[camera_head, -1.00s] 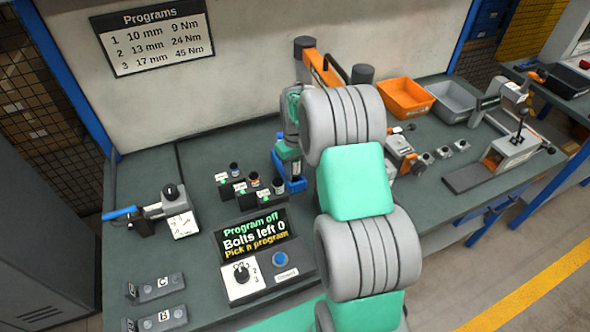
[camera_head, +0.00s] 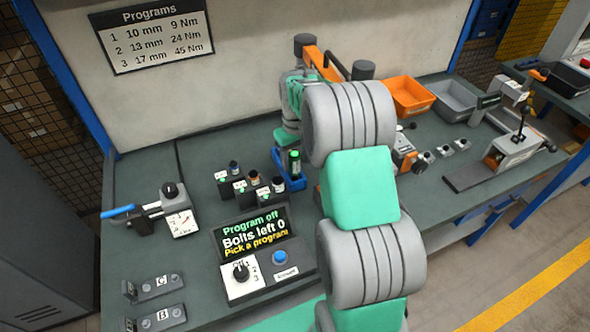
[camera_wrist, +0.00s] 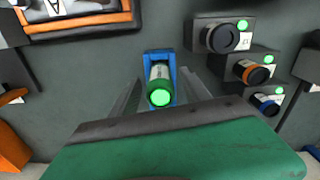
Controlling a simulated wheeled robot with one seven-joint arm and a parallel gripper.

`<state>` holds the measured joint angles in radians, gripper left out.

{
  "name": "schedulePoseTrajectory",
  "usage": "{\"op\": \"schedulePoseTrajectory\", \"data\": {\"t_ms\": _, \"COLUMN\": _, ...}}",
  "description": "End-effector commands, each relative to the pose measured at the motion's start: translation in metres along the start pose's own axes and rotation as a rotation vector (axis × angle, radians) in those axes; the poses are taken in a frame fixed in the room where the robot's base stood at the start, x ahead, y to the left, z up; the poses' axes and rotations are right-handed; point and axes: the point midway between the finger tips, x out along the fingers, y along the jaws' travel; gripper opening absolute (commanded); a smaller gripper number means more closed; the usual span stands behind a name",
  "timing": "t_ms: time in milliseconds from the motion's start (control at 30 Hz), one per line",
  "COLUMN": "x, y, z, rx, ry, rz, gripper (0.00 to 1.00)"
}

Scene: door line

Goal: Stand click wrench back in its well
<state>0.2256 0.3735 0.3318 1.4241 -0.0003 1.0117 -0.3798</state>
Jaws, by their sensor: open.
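The click wrench (camera_head: 295,161), dark with a bright green end, stands upright in its blue well (camera_head: 291,184) on the bench. In the wrist view I look down on the click wrench (camera_wrist: 160,85), its green end lit, with the blue rim of the well (camera_wrist: 150,53) around it. My gripper (camera_wrist: 162,80) is open, with one finger to each side of the wrench and visibly apart from it. In the head view my arm hides most of the gripper.
Several small black socket holders (camera_head: 240,187) with green lights stand left of the well. In front is a console with a screen (camera_head: 251,233) reading "Program off, Bolts left 0". An orange bin (camera_head: 408,97) and grey bin (camera_head: 452,98) stand behind, right of my arm.

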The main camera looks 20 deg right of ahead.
Motion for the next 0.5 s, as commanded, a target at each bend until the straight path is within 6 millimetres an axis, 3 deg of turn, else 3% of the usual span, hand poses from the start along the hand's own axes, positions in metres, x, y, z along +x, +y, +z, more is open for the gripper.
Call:
{"op": "schedulePoseTrajectory", "data": {"t_ms": 200, "x": -0.054, "y": 0.0, "z": -0.001, "rx": 0.0, "ry": 0.003, "rz": 0.001, "gripper": 0.55}}
{"op": "schedulePoseTrajectory", "data": {"t_ms": 400, "x": -0.081, "y": -0.002, "z": 0.001, "rx": 0.001, "ry": 0.005, "rz": 0.002, "gripper": 0.55}}
{"op": "schedulePoseTrajectory", "data": {"t_ms": 500, "x": -0.099, "y": -0.019, "z": 0.014, "rx": 0.007, "ry": 0.031, "rz": 0.012, "gripper": 0.55}}
